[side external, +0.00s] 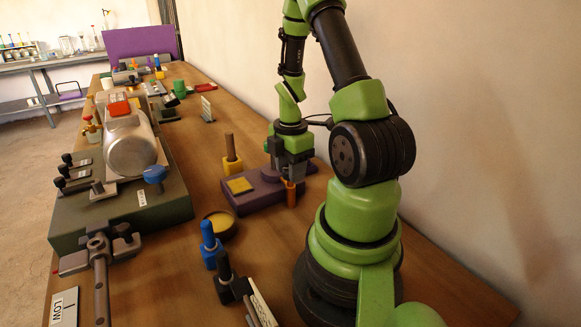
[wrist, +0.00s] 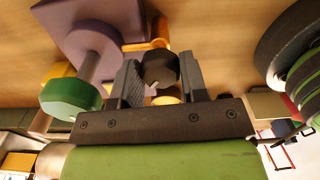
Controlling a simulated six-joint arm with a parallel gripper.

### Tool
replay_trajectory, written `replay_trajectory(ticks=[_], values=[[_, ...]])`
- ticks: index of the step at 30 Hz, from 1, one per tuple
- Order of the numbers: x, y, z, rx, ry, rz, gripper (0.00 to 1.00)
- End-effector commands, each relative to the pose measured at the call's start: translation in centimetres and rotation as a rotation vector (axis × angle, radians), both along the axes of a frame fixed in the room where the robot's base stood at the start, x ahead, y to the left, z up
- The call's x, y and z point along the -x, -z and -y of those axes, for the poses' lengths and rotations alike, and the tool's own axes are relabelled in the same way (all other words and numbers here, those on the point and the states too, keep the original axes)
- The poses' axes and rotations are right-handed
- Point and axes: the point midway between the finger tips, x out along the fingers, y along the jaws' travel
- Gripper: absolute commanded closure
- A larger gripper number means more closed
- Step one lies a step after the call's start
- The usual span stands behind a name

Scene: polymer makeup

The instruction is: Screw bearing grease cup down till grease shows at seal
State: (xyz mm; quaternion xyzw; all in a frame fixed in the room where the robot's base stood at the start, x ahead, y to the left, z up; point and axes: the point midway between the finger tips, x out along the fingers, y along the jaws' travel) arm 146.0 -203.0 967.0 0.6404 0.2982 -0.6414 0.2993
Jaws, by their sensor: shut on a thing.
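My gripper (side external: 291,175) points down at the near right end of a purple base (side external: 262,193). In the wrist view, my gripper's two grey fingers (wrist: 159,66) are shut on a dark round cap (wrist: 160,66), which may be the grease cup. The purple base also shows in the wrist view (wrist: 75,22), with a grey shaft and a green knob (wrist: 70,100) beside the fingers. The fingers hide the grip point in the side view. I cannot make out any grease or the seal.
A yellow block with a brown peg (side external: 231,155) stands behind the purple base. A round dish (side external: 221,222) and a blue-handled tool (side external: 209,240) lie in front. A green bench unit with a silver housing (side external: 130,146) stands left. Bare wood lies right of the dish.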

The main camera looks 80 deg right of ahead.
Motion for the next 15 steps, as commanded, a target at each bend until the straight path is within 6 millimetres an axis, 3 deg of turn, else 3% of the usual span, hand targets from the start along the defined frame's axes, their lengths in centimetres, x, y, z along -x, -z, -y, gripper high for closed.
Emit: replay_trajectory(ticks=[8, 15], values=[[-0.01, -0.03, 0.0, -0.001, 0.07, 0.001, 0.84], [-0.03, -0.04, -0.02, -0.002, 0.234, 0.001, 0.84]])
